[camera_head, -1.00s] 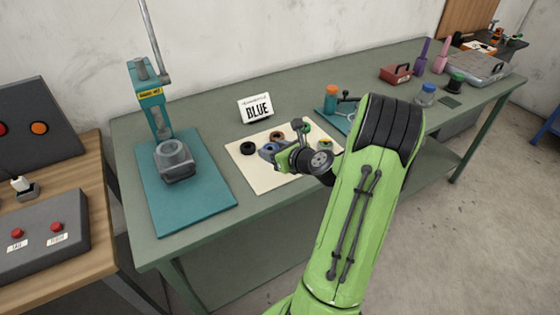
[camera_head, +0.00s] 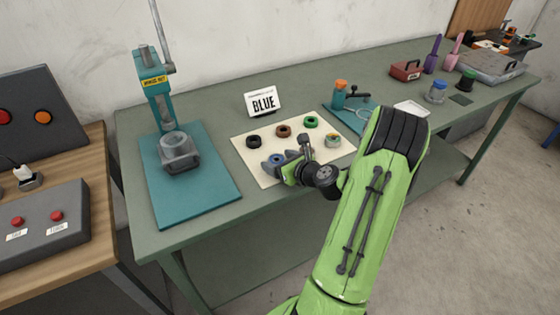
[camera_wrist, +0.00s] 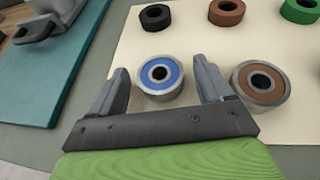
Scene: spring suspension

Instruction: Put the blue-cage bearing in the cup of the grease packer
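The blue-cage bearing (camera_wrist: 160,74), a steel ring with a blue face, lies flat on the cream mat. My gripper (camera_wrist: 160,70) is open, with one finger on each side of this bearing; I cannot tell whether they touch it. In the head view the blue-cage bearing (camera_head: 275,159) shows at my fingertips, partly hidden by them. The teal grease packer (camera_head: 153,85) stands at the left, with its grey cup (camera_head: 178,150) over a teal mat. The cup's holder is partly in the wrist view.
A brown-cage bearing (camera_wrist: 261,82) lies close to my right finger. Black (camera_head: 253,142), brown (camera_head: 283,131) and green (camera_head: 311,121) rings lie behind on the cream mat (camera_head: 245,158). Another bearing (camera_head: 333,140) lies right.

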